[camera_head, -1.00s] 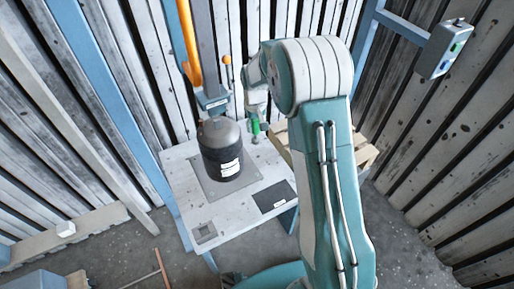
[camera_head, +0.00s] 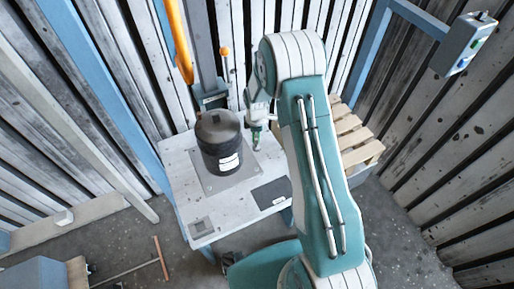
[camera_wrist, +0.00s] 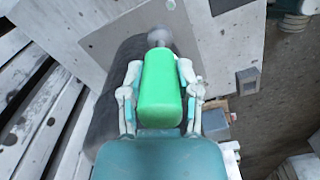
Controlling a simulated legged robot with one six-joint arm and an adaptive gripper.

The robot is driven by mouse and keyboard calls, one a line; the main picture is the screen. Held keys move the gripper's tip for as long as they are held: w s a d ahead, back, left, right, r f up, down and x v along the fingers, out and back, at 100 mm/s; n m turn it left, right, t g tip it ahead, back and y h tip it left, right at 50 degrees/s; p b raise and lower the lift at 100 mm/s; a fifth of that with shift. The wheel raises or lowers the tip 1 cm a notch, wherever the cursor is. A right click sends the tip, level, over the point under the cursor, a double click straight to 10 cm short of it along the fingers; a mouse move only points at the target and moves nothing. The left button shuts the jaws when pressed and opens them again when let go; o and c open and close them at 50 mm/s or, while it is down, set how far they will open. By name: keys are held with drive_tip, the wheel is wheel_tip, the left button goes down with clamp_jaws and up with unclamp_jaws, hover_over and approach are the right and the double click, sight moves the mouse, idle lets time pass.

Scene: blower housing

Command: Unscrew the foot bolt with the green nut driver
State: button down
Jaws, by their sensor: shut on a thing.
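The green nut driver (camera_wrist: 161,85) is between the two fingers of my gripper (camera_wrist: 160,72) in the wrist view. Its grey end points away from the palm, toward the pale tabletop and grey plate. In the head view my gripper (camera_head: 257,124) holds the driver (camera_head: 257,138) pointing down, just right of the dark blower housing (camera_head: 216,132). The housing stands upright on a grey plate (camera_head: 215,186). I cannot make out the foot bolt, nor whether the driver's end touches anything.
The table (camera_head: 187,197) has a dark mat (camera_head: 271,193) and a small grey square (camera_head: 201,226) at its front. An orange-tipped post (camera_head: 225,52) rises behind the housing. A wooden pallet (camera_head: 357,140) lies to the right. A control box (camera_head: 464,44) hangs at upper right.

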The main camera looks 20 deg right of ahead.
drive_tip(key=shift+s+a+f+n, duration=0.1)
drive_tip(key=shift+s+f+n, duration=0.2)
drive_tip(key=shift+f+n, duration=1.15)
drive_tip(key=shift+s+a+f+n, duration=0.1)
drive_tip(key=shift+s+f+n, duration=0.4)
drive_tip(key=shift+f, duration=1.65)
drive_tip(key=shift+s+f+n, duration=0.15)
drive_tip(key=shift+f+n, duration=1)
drive_tip(key=shift+f, duration=0.65)
drive_tip(key=shift+f, duration=0.3)
drive_tip(key=m, duration=1.1)
drive_tip(key=shift+m, duration=0.4)
drive_tip(key=m, duration=0.6)
drive_tip(key=shift+m, duration=0.3)
